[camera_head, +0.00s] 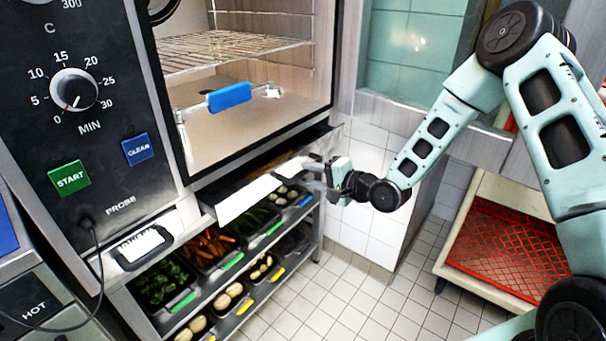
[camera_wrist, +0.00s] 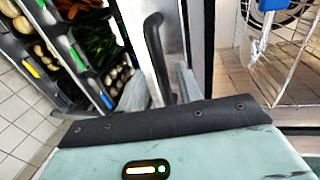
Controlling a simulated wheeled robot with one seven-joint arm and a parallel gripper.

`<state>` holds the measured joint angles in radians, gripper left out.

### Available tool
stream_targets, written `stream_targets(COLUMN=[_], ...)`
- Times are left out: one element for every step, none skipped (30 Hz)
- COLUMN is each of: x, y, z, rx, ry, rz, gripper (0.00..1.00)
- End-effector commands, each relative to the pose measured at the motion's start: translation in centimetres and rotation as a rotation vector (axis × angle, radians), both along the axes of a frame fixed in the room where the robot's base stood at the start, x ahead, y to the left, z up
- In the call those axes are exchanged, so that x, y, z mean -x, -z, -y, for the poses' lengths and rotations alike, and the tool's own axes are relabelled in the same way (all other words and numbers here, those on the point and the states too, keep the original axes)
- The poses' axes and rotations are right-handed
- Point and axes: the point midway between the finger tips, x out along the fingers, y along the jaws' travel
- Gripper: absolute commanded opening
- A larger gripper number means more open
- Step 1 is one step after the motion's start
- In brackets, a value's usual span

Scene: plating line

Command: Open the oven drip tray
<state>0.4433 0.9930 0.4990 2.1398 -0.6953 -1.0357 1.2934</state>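The oven drip tray (camera_head: 250,198) is a pale metal tray under the oven chamber. It stands partly out from the oven, with a dark gap showing behind its front. My gripper (camera_head: 318,175) is at the right end of the tray front in the head view. In the wrist view a dark curved handle (camera_wrist: 154,45) on the metal front runs down between my two grey fingers (camera_wrist: 160,85). The fingers look apart, with some room around the handle. Their contact with it is hard to make out.
A rack of vegetable containers (camera_head: 209,245) lies below. A cart with a red crate (camera_head: 510,250) stands at the right. Tiled floor (camera_head: 340,300) between them is clear.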

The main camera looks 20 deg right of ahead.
Motion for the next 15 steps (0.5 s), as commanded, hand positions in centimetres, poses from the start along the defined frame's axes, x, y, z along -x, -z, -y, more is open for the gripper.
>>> stream_targets(x=[-0.6,-1.0,-1.4,-1.7,-2.0,-2.2,-2.4,-2.5,-2.7,-2.7,-2.8,-2.8,-2.8,-2.8,-2.8], y=[0.2,0.3,0.4,0.5,0.5,0.6,0.6,0.7,0.7,0.7,0.8,0.8,0.8,0.8,0.8], z=[-0.6,-0.8,-1.1,-1.3,-1.5,-1.7,-1.8,-1.9,-1.9,-2.0,-2.0,-2.1,-2.1,-2.1,-2.1], rx=[0.000,0.000,0.000,0.001,0.001,0.001,0.001,0.001,0.001,0.001,0.001,0.001,0.001,0.001,0.001], ry=[-0.003,-0.002,-0.001,0.000,0.000,-0.001,-0.001,0.000,0.000,0.000,0.000,0.000,0.000,0.000,0.000], rz=[0.000,0.000,0.000,0.001,0.001,0.000,0.000,0.000,0.000,0.000,0.000,-0.001,-0.002,-0.002,-0.002], gripper=[0.36,0.36,0.36,0.36,0.36,0.36,0.36,0.36,0.36,0.36,0.36,0.36,0.36,0.36,0.36])
